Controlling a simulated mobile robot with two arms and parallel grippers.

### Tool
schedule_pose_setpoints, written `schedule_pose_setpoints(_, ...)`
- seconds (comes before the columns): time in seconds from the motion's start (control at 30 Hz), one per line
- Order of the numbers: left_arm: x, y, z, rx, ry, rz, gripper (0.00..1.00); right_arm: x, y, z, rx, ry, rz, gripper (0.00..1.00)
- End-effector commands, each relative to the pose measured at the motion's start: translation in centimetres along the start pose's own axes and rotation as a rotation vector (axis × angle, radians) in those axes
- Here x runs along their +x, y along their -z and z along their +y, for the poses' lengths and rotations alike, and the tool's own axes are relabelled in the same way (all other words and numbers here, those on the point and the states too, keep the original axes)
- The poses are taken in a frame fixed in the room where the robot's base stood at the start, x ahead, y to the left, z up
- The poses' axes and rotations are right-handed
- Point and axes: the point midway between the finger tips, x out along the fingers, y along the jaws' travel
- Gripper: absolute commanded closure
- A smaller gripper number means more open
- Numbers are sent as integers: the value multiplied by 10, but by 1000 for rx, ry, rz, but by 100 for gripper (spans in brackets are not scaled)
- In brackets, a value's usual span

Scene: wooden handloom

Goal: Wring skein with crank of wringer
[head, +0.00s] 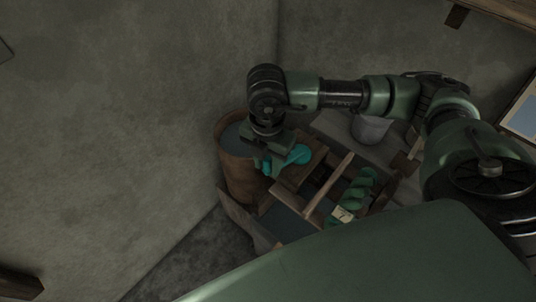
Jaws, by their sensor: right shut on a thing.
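The wringer (313,199) is a wooden frame low in the middle of the head view. A twisted green skein (358,190) with a pale tag lies along its right side. A teal part (298,154), which looks like the crank, stands at the wringer's far left end. My right gripper (266,167) comes down from above at this teal part and is shut on it. The gripper and wrist hide some of the grip. My left gripper is not in view.
A brown round tub (238,181) with a dark, liquid-like surface stands just left of the wringer, close to my right gripper. A grey bucket (370,130) is behind. Bare walls enclose the corner. My green body fills the lower right.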

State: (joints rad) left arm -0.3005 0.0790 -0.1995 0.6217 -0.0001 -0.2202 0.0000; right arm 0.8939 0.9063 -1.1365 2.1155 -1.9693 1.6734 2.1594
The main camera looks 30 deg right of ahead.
Motion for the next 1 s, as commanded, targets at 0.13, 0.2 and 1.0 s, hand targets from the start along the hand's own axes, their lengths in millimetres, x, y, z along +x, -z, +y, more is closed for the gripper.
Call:
schedule_pose_setpoints(0.13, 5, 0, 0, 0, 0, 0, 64, 0, -7, 13, 2, -12, -5, 99)
schedule_pose_setpoints(0.2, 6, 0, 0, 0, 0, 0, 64, -1, -10, 17, 2, -13, -6, 98)
schedule_pose_setpoints(1.0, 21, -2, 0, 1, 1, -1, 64, 0, -44, 42, 8, -4, -11, 100)
